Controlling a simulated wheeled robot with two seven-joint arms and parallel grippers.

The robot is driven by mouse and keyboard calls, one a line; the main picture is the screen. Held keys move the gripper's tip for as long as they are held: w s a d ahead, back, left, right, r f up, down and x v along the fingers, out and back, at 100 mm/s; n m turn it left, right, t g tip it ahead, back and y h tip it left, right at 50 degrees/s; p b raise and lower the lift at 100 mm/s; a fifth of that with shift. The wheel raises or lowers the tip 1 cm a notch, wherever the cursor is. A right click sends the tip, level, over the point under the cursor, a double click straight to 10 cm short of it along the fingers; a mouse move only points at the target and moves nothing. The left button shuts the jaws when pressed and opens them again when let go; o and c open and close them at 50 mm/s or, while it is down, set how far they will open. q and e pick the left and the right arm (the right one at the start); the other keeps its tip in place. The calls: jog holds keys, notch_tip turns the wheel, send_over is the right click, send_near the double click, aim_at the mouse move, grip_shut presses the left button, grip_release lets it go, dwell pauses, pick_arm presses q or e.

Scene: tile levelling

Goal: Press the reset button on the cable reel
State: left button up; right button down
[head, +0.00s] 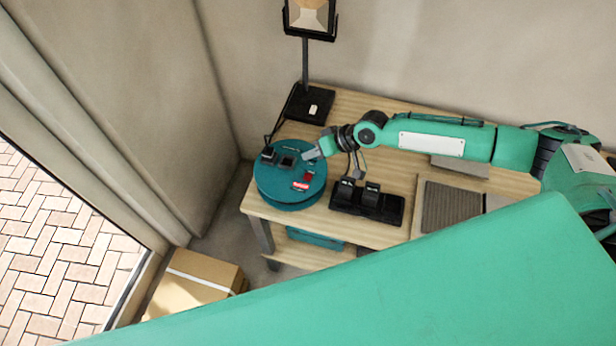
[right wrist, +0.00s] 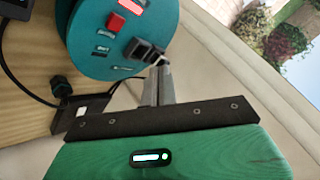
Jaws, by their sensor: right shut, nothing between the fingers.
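The cable reel (head: 272,188) is a teal disc lying on the left end of the wooden table. On its top are a red raised button (head: 308,177), a red-and-white label (head: 300,186) and dark sockets (head: 287,162). My right gripper (head: 311,155) is over the reel's back right part, shut and empty. In the right wrist view the reel (right wrist: 84,42) is at the top, with the red button (right wrist: 116,22). The gripper's fingertips (right wrist: 158,70) are by the dark socket covers, apart from the button; contact cannot be told. My left gripper is not in view.
A work lamp on a black base (head: 306,104) stands behind the reel, a cable running between them. A black tray with two dark blocks (head: 366,202) sits to the right, then a grey ribbed pad (head: 450,206). A cardboard box (head: 190,285) is on the floor at left.

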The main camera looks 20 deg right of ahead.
jog(key=b, duration=0.6)
send_near(304, 176)
jog(key=a+f, duration=0.1)
jog(key=w+a, duration=0.1)
jog(key=a, duration=0.1)
jog(key=w+a+f, duration=0.1)
jog(key=shift+w+a+f, duration=0.1)
jog(key=shift+a+f, duration=0.05)
jog(key=shift+f, duration=0.2)
dwell(1.0)
jog(key=shift+f, duration=0.4)
jog(key=shift+f+b, duration=0.45)
jog(key=shift+f, duration=0.1)
dwell(0.5)
jog(key=shift+r, duration=0.1)
jog(key=shift+r+p, duration=0.8)
jog(key=shift+r, duration=0.05)
notch_tip(304, 176, up, 5)
jog(key=p, duration=0.4)
